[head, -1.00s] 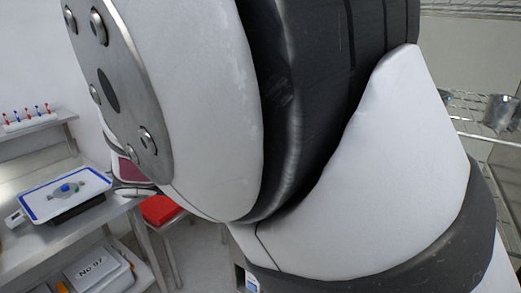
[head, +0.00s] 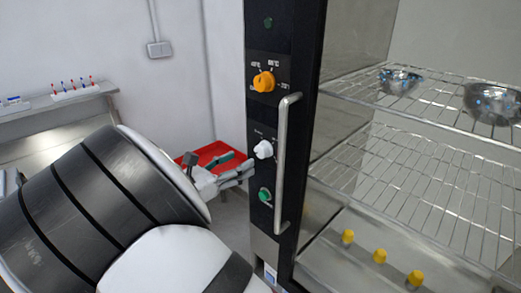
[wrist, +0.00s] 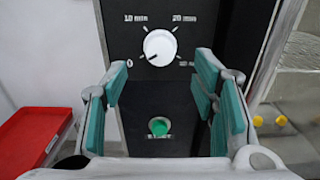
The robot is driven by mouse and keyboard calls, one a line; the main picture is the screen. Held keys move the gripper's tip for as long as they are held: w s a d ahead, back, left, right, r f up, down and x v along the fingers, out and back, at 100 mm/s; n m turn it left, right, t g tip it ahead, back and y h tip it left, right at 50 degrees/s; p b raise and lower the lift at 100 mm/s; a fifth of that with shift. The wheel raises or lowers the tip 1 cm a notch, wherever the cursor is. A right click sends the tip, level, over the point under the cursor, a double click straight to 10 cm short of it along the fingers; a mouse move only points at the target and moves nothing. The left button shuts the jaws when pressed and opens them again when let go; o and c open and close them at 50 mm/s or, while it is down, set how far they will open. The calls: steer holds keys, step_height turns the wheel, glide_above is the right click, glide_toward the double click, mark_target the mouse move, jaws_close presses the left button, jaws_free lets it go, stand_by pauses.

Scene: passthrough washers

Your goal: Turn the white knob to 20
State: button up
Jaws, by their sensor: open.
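The white knob (head: 263,149) is on the black control panel, between an orange knob and a green button. In the wrist view the white knob (wrist: 160,46) has marks around it: 0 at lower left, "10 min" at upper left, "20 min" at upper right and a partly hidden mark at lower right. A faint mark on the knob seems to face lower left, towards 0. My gripper (wrist: 160,88) is open and empty, its teal-padded fingers spread below and either side of the knob, apart from it. In the head view my gripper (head: 236,170) is left of the panel.
An orange knob (head: 263,82) is above and a green button (head: 265,195) below. A vertical metal handle (head: 283,160) stands out just right of the knob. Wire shelves with metal bowls (head: 400,80) are further right. A red tray (head: 208,153) lies behind my gripper.

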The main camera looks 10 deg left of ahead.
mark_target(259, 151)
steer(key=p+x, duration=0.1)
steer(key=x, duration=0.7)
steer(key=c, duration=1.1)
